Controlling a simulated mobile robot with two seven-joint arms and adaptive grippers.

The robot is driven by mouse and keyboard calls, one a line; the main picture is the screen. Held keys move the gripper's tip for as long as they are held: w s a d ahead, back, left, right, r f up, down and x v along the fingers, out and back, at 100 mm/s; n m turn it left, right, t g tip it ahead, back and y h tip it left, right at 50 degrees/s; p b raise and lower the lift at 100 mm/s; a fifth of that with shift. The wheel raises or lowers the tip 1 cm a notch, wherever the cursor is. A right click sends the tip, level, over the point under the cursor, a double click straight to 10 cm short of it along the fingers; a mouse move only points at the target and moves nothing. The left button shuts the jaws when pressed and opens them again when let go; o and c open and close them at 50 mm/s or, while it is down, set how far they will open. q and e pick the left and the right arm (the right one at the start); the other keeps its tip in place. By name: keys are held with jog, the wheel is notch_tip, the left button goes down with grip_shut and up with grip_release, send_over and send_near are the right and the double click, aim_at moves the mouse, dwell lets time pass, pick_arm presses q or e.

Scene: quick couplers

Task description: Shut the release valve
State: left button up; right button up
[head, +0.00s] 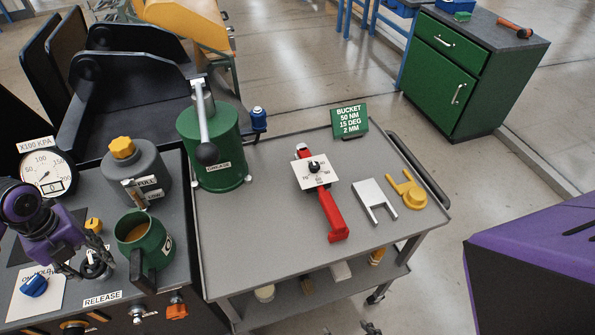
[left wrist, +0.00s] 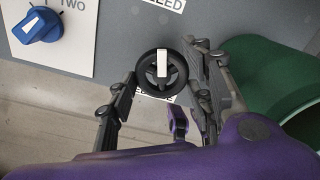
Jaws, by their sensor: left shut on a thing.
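In the head view the wheel (head: 97,266) shows partly behind my left gripper (head: 92,262), above the RELEASE label (head: 103,298). In the left wrist view my left gripper (left wrist: 165,85) has one finger on each side of the wheel and is shut on it. How far the valve is turned cannot be read. A small dark part at the bottom edge may be my right gripper (head: 370,328); its jaws cannot be made out.
A green mug (head: 145,240) stands close right of the valve. A blue selector knob (head: 34,286) is to its left. A pressure gauge (head: 45,174) and a grey can (head: 135,172) stand behind. The grey cart (head: 260,255) holds a red-handled tool (head: 332,213).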

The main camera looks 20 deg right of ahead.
pick_arm(q)
jog(key=shift+s+a+f+m, duration=0.1)
jog(key=shift+m, duration=0.45)
jog(key=shift+s+f+m, duration=0.1)
jog(key=shift+m, duration=0.45)
jog(key=shift+w+m, duration=0.1)
jog(key=shift+m, duration=0.6)
jog(key=shift+r, duration=0.1)
jog(key=o, duration=1.1)
jog(key=shift+w, duration=0.1)
